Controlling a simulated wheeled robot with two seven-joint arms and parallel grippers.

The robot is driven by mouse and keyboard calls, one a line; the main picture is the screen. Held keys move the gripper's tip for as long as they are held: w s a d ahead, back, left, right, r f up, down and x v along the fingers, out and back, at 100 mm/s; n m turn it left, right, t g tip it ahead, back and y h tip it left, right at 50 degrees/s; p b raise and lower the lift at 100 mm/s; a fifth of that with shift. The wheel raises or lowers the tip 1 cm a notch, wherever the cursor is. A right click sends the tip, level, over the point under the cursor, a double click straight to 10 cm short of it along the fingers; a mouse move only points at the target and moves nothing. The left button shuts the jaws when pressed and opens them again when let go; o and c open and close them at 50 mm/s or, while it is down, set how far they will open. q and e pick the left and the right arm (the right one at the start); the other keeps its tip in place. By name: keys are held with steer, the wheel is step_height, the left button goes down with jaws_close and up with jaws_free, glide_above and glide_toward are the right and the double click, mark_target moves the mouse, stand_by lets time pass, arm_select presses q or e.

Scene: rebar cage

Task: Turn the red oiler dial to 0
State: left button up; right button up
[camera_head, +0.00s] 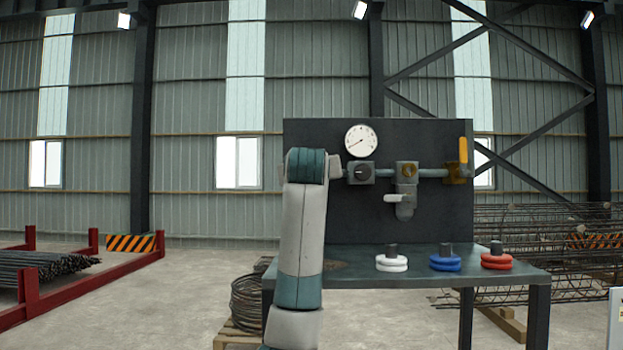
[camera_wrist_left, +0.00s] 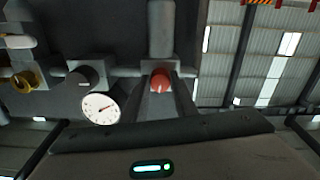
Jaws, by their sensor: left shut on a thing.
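The red oiler dial (camera_wrist_left: 159,84) shows in the left wrist view, on a grey block on the pipe against the dark panel. My left gripper (camera_wrist_left: 163,92) reaches up to it, with a dark finger on each side, and is shut on it. The dial's numbers are too small to read. In the head view my own left arm stands in front of the panel's left part and hides the dial and my left fingertips. My right gripper is in neither view.
A round white gauge (camera_head: 361,141) sits above a grey regulator knob (camera_head: 360,173) beside my arm. A yellow lever valve (camera_head: 463,160) is at the panel's right. White (camera_head: 392,264), blue (camera_head: 445,264) and red (camera_head: 496,262) ringed pieces stand on the bench (camera_head: 345,262).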

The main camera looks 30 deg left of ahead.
arm_select(q)
steer(key=n+b, duration=0.3)
steer(key=n, duration=0.7)
steer(key=shift+r, duration=0.1)
stand_by(0.5)
steer(key=o, duration=1)
steer(key=shift+o, duration=0.2)
steer(key=shift+s+d, duration=0.1)
steer(key=shift+s, duration=0.05)
